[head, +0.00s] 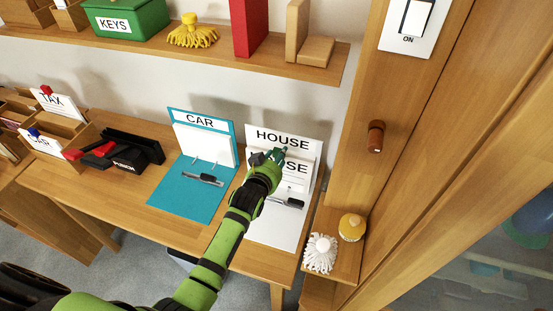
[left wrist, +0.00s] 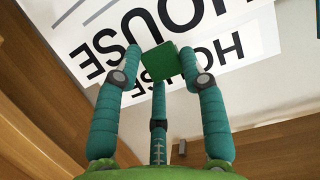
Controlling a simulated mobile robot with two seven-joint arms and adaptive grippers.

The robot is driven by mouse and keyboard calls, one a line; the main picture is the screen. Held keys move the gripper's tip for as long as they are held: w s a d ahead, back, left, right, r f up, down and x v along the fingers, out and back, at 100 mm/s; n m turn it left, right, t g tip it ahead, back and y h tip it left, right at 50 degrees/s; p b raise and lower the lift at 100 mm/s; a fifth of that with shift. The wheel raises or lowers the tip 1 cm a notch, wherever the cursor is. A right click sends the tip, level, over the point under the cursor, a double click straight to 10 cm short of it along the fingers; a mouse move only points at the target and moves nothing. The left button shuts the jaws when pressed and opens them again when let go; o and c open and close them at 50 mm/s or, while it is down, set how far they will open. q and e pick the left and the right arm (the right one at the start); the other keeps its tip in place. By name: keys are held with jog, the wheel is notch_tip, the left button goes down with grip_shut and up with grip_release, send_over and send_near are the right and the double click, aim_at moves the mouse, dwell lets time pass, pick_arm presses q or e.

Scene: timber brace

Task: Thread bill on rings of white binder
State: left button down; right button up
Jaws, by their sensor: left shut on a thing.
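The white binder (head: 262,226) stands open on the desk, its upright back labelled HOUSE. A white bill (head: 294,183), also printed HOUSE, is in front of that back; it fills the upper part of the left wrist view (left wrist: 205,22). My left gripper (head: 268,157) is shut on the bill near its top left part and hides some of its lettering. The binder's label also shows in the left wrist view (left wrist: 228,50), behind the bill. The binder's rings are hidden, so I cannot tell whether the bill is on them. My right gripper is not in view.
A blue CAR binder (head: 177,200) stands just left of the white one. A black punch (head: 125,158) and a wooden sorter (head: 72,150) are further left. A wooden post (head: 352,150) and brushes (head: 321,252) are close on the right. A shelf (head: 150,46) runs above.

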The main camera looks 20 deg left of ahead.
pick_arm(q)
jog(key=shift+w, duration=0.45)
jog(key=c, duration=0.6)
grip_release()
jog(key=shift+c, duration=0.2)
jog(key=o, duration=0.5)
jog(key=shift+r, duration=0.1)
notch_tip(320, 180, up, 8)
jog(key=p, duration=0.7)
jog(key=shift+p, duration=0.4)
jog(key=shift+s, duration=0.15)
